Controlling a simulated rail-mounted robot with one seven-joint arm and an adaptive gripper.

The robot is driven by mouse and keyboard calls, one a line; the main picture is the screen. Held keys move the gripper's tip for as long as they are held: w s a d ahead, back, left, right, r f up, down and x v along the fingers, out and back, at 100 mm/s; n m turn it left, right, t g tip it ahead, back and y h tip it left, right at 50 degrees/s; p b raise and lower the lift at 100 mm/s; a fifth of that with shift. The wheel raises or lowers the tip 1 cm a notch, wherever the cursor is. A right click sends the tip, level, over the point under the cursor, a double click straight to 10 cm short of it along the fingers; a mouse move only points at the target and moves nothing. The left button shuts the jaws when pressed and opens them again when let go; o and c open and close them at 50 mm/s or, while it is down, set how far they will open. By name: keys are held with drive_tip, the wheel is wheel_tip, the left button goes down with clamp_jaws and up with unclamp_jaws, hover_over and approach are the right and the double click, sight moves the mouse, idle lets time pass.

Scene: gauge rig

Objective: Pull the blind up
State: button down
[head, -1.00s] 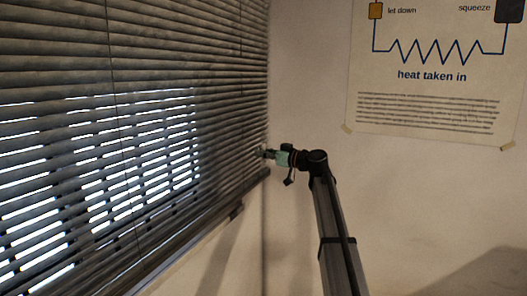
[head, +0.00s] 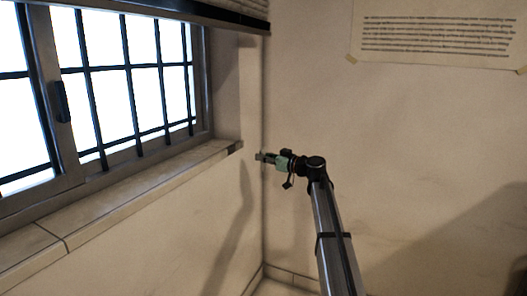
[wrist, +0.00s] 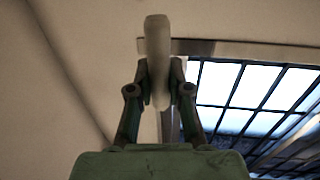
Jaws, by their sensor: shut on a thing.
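The grey slatted blind (head: 222,16) is bunched up at the top edge of the head view, with its bottom edge well above the window sill. Its upper part is out of the picture. My gripper (head: 261,156) is near the wall corner, right of the sill's end and below the blind. In the wrist view it is shut on a pale, rounded pull (wrist: 157,40), which stands upright between the two fingers. The cord above the pull cannot be made out.
The barred window (head: 125,90) is uncovered. The stone sill (head: 130,180) runs along below it and ends close to my gripper. A paper poster (head: 440,35) hangs on the right wall. The wall around my arm is clear.

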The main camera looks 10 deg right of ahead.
sight(263, 169)
wheel_tip(263, 169, down, 5)
drive_tip(key=shift+f+b, duration=0.1)
drive_tip(key=shift+b, duration=0.95)
drive_tip(key=c, duration=1.1)
unclamp_jaws()
drive_tip(key=v, duration=1.2)
